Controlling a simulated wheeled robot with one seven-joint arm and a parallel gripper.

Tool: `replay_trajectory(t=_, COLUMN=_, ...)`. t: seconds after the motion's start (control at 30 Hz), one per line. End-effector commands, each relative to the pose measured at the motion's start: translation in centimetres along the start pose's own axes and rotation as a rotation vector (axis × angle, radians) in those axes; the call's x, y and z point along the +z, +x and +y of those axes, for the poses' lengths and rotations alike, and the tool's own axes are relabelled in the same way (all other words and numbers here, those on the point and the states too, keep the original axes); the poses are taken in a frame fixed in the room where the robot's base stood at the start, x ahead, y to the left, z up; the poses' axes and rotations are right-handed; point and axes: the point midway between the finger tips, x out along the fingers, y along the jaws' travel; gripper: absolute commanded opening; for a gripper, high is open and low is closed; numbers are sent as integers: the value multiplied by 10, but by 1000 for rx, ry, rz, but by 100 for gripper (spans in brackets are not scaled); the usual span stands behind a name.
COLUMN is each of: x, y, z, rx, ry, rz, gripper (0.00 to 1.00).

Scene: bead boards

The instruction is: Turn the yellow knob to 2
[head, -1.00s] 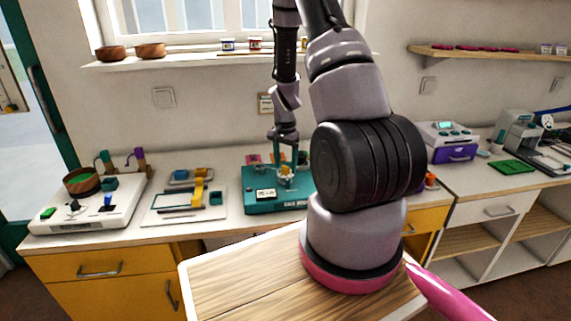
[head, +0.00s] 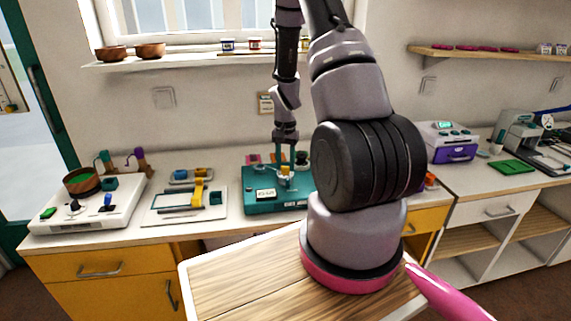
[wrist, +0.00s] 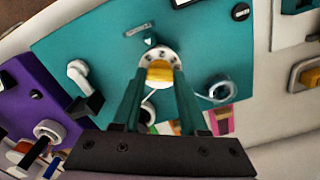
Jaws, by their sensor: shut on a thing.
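The yellow knob (wrist: 160,72) stands on a white dial ring (wrist: 145,60) on the teal box (wrist: 85,40). It also shows small in the head view (head: 286,170), on the teal box (head: 262,207) on the counter. My gripper (wrist: 159,78) is shut on the yellow knob, with its teal fingers on either side of it. In the head view my gripper (head: 285,158) comes down on it from above. The dial's marks are too small to read, and the fingers hide part of the ring.
On the teal box are a white hook-shaped part (wrist: 78,72) and a round metal part (wrist: 220,90). A purple device (wrist: 35,95) is beside the box in the wrist view. A white board with a yellow handle (head: 160,217) lies left of the box in the head view.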

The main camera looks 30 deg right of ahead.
Motion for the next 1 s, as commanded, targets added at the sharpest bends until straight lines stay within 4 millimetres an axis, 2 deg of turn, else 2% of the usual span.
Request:
replay_trajectory(t=0.5, x=1, y=0, z=0, rx=0, ry=-367, rz=-1, gripper=0)
replay_trajectory(t=1.0, x=1, y=0, z=0, rx=0, ry=-456, rz=-2, gripper=0)
